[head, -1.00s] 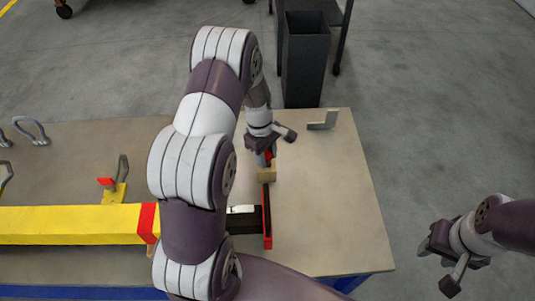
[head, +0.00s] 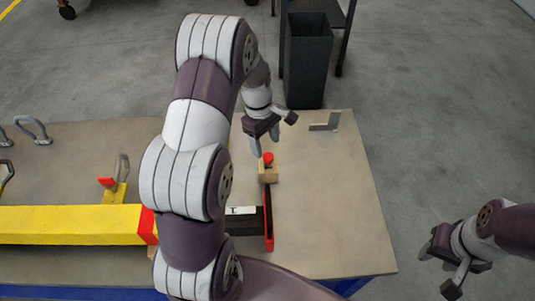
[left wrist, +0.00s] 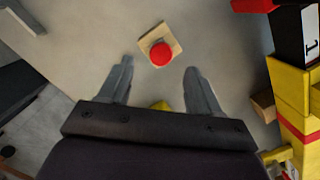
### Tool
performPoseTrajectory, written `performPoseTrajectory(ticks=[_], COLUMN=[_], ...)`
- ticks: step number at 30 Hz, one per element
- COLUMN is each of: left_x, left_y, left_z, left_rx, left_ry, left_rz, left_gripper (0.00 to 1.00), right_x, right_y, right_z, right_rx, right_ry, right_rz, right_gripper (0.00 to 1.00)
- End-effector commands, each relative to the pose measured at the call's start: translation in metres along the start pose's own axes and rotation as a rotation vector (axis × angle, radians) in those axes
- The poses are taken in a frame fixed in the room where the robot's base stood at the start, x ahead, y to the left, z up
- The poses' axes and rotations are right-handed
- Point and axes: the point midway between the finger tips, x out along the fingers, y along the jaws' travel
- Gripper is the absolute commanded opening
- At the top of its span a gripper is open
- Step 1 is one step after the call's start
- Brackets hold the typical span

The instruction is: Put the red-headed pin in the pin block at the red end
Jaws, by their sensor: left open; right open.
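The red-headed pin (head: 268,157) stands in a small wooden pin block (head: 268,174), just beyond the red end plate (head: 268,225) of the black part. In the left wrist view the round red head (left wrist: 160,54) sits over the pale block (left wrist: 171,34); the shaft is hidden. My left gripper (head: 265,145) is open and empty, above and behind the pin in the head view. In the left wrist view its fingers (left wrist: 158,70) lie apart, with the pin ahead between them and not touched. My right gripper (head: 436,272) is open and empty, off the table's right side.
A yellow beam (head: 70,224) with a red band lies along the near left. Another wooden block (left wrist: 264,105) is beside it. A grey angle bracket (head: 326,122) lies at the back right. A dark bin (head: 306,65) stands behind the table. The table's right part is clear.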

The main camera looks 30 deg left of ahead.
Motion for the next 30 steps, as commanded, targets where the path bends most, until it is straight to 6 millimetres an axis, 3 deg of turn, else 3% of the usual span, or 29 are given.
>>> performPoseTrajectory(ticks=[4, 10, 14, 18, 21, 24, 30], left_x=[-0.034, -0.058, -0.061, -0.056, -0.051, -0.049, -0.048], left_y=[0.001, -0.003, -0.03, -0.077, -0.102, -0.112, -0.113], left_z=[0.0, 0.008, 0.057, 0.108, 0.127, 0.133, 0.133], left_rx=[0.0, 0.06, 0.474, 1.009, 1.257, 1.356, 1.362], left_ry=[0.001, 0.01, 0.083, 0.174, 0.213, 0.228, 0.226], left_rz=[0.003, -0.002, -0.002, -0.009, -0.016, -0.021, -0.023], left_gripper=[0.63, 0.63, 0.63, 0.63, 0.63, 0.63, 0.63], right_x=[0.005, 0.006, 0.006, 0.006, 0.006, 0.006, 0.006], right_y=[0.0, 0.0, 0.0, 0.0, 0.0, 0.0, 0.0], right_z=[0.001, 0.001, 0.001, 0.001, 0.001, 0.001, 0.001], right_rx=[0.0, 0.0, 0.0, 0.0, 0.0, 0.0, 0.0], right_ry=[0.0, 0.0, 0.0, 0.0, 0.0, 0.0, 0.0], right_rz=[0.0, 0.0, 0.0, 0.0, 0.0, 0.0, 0.0], right_gripper=[0.43, 0.43, 0.43, 0.43, 0.43, 0.43, 0.43])
